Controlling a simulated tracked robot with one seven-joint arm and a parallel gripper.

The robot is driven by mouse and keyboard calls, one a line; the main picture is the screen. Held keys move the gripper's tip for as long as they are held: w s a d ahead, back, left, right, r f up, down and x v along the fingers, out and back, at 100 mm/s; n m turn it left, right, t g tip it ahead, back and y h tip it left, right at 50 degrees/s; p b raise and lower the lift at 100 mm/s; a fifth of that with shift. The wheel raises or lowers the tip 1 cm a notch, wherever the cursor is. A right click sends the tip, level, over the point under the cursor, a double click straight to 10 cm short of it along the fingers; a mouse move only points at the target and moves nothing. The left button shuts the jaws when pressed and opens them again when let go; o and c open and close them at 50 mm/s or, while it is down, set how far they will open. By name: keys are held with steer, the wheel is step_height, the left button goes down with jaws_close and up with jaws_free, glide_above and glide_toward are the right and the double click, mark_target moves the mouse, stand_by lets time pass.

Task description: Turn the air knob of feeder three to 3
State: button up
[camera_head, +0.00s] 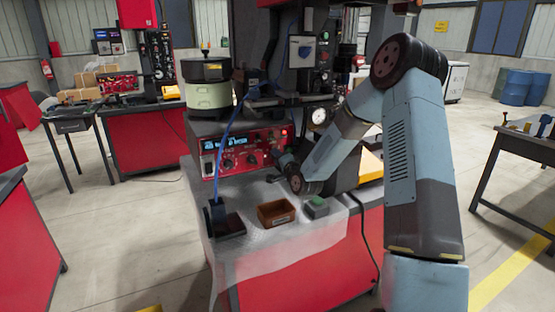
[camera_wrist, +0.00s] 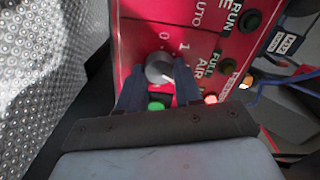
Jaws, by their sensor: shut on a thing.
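The feeder's red control panel (camera_head: 238,151) is at the middle of the head view, and its red face (camera_wrist: 140,22) fills the middle of the wrist view. My gripper (camera_wrist: 160,82) is shut on a round grey knob (camera_wrist: 158,67), one finger on each side. The marks "0" and "1" stand beside this knob, and the word "AIR" is printed to its right. The knob's pointer and setting are not clear, and the fingers hide part of its scale. In the head view my gripper (camera_head: 284,163) is at the panel's right end, too small to tell its fingers.
A bowl feeder (camera_head: 207,84) stands on the control box. A brown tray (camera_head: 276,213) and a grey box with a green top (camera_head: 316,206) are on the bench below. A blue cable (camera_head: 220,150) hangs across the panel's left part. A gauge (camera_head: 319,117) stands behind my arm.

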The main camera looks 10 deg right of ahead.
steer(key=shift+d+f+m, duration=0.1)
steer(key=shift+f+m, duration=0.05)
steer(key=shift+m, duration=0.7)
steer(key=shift+d+f+m, duration=0.1)
steer(key=shift+m, duration=0.75)
steer(key=o, duration=0.8)
steer(key=shift+o, duration=1.2)
steer(key=shift+a, duration=0.1)
steer(key=v, duration=1.3)
steer(key=shift+s, duration=0.35)
